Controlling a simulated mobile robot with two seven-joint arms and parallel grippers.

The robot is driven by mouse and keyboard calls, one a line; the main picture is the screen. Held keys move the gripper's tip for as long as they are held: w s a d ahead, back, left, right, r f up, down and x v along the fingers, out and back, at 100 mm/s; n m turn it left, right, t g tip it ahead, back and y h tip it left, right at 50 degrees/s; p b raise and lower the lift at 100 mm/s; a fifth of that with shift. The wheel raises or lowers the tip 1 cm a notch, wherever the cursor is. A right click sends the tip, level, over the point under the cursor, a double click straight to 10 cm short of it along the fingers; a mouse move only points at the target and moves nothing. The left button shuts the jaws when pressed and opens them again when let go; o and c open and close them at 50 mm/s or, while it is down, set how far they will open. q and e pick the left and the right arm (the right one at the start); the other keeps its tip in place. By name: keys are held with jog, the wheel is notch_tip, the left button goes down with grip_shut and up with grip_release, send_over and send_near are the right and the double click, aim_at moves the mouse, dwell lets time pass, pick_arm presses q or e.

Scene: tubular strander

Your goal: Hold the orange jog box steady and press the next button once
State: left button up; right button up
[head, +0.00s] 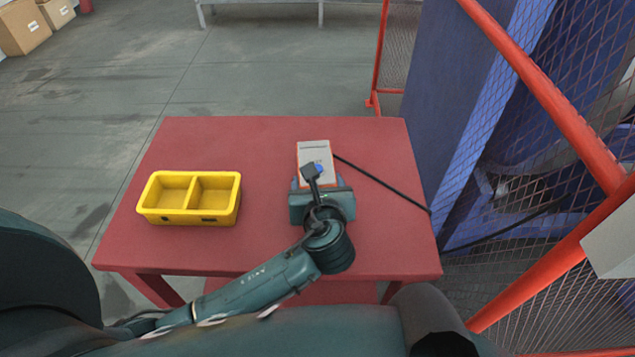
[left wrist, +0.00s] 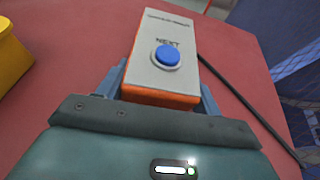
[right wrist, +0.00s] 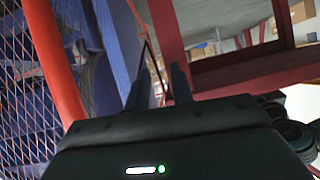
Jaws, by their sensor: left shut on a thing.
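The jog box (head: 314,150), orange with a pale grey face, lies on the red table with its face up. In the left wrist view the jog box (left wrist: 150,85) shows a round blue button (left wrist: 167,57) under the word NEXT. My left gripper (head: 318,183) is shut on the near end of the box, one finger on each side. My right gripper (right wrist: 160,70) is slightly open with nothing between its fingers. It is below the head view's frame or hidden there.
A yellow two-compartment bin (head: 190,219) stands left on the red table (head: 265,140). A black cable (head: 380,182) runs from the box over the right edge. An orange-framed mesh guard (head: 560,105) and blue machine stand close on the right. The table's far left is bare.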

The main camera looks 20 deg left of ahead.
grip_shut()
jog(key=shift+w+r, duration=0.1)
dwell(0.8)
